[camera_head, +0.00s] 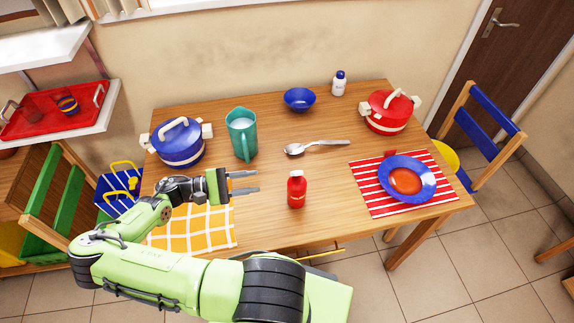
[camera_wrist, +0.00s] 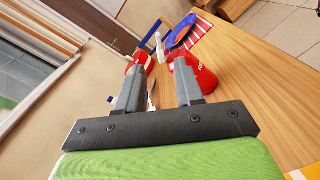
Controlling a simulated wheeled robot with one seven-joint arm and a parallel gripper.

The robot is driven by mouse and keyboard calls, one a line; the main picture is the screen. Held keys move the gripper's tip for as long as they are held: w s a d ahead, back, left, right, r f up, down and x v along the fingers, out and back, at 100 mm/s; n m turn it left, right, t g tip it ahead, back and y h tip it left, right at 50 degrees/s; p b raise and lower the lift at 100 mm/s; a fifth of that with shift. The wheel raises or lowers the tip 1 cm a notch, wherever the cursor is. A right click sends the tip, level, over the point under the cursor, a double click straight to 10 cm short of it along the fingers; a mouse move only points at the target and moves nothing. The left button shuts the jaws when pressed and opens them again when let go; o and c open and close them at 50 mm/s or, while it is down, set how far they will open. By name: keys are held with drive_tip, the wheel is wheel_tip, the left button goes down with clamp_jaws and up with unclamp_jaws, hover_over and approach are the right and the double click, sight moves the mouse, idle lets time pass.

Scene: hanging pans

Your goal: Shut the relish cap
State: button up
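A small red bottle (camera_head: 296,190), which looks like the relish, stands upright on the wooden table (camera_head: 270,228) near its front middle. Its top shows a small pale patch; the cap is too small to tell whether it is open or shut. My gripper (camera_head: 250,182) is to the left of the bottle, above the table, with its fingers pointing right towards it. The fingers are apart and nothing is between them. In the wrist view the red bottle (camera_wrist: 205,80) is beyond the right finger of my gripper (camera_wrist: 155,65), partly hidden by it.
A teal pitcher (camera_head: 242,137) and a blue pot (camera_head: 178,143) stand behind my gripper. A spoon (camera_head: 316,146) lies behind the bottle. A blue plate (camera_head: 425,175) on a striped mat (camera_head: 366,185) is to the right. A red pot (camera_head: 387,113) and blue bowl (camera_head: 299,99) stand farther back.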

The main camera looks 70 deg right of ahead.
sight(297, 174)
drive_tip(key=x, duration=1.5)
drive_tip(key=shift+s+d+r, duration=0.15)
drive_tip(key=shift+s+d, duration=0.1)
clamp_jaws()
